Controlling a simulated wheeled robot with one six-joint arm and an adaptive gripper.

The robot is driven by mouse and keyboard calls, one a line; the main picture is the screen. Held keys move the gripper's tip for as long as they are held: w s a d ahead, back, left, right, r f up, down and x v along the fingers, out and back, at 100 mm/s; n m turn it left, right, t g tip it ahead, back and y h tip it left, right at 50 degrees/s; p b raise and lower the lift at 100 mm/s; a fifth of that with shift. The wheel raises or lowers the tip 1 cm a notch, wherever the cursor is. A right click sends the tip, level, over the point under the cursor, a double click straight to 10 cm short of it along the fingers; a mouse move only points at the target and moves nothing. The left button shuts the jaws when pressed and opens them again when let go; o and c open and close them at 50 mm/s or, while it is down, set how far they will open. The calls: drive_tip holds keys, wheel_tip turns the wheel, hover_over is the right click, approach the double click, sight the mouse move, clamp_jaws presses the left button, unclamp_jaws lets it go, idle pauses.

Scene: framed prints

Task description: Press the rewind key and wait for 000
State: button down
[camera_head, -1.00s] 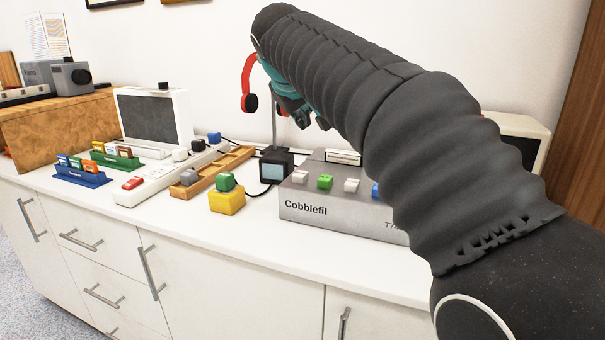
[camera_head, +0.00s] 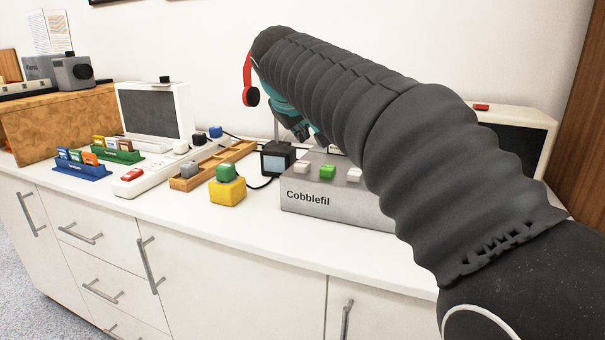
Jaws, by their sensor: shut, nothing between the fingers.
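The grey Cobblefil machine (camera_head: 325,203) stands on the white counter. A white key (camera_head: 302,166), a green key (camera_head: 327,171) and a second white key (camera_head: 354,175) show on its top. My arm covers the machine's right part. I cannot read key markings, so I cannot tell which is rewind. My gripper (camera_head: 303,132) is shut and empty, partly hidden behind my arm, above the machine's back left; contact with anything cannot be made out. No counter reading of 000 is legible.
A small black box with a pale screen (camera_head: 275,164) stands left of the machine. A yellow block with a green top (camera_head: 227,191), a wooden tray (camera_head: 205,174) and a white strip with a red switch (camera_head: 150,180) lie farther left. A cream monitor (camera_head: 540,130) stands behind my arm.

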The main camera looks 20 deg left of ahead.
sight(301, 164)
drive_tip(key=shift+f+b, duration=0.85)
drive_tip(key=shift+f, duration=0.8)
drive_tip(key=shift+f, duration=0.1)
drive_tip(key=shift+f, duration=0.3)
drive_tip(key=shift+f+b, duration=0.8)
drive_tip(key=shift+f, duration=0.1)
idle(1.2)
drive_tip(key=shift+r, duration=0.2)
drive_tip(key=shift+r+p, duration=1.1)
drive_tip(key=shift+p, duration=0.15)
wheel_tip(301, 164, up, 5)
drive_tip(key=p, duration=0.5)
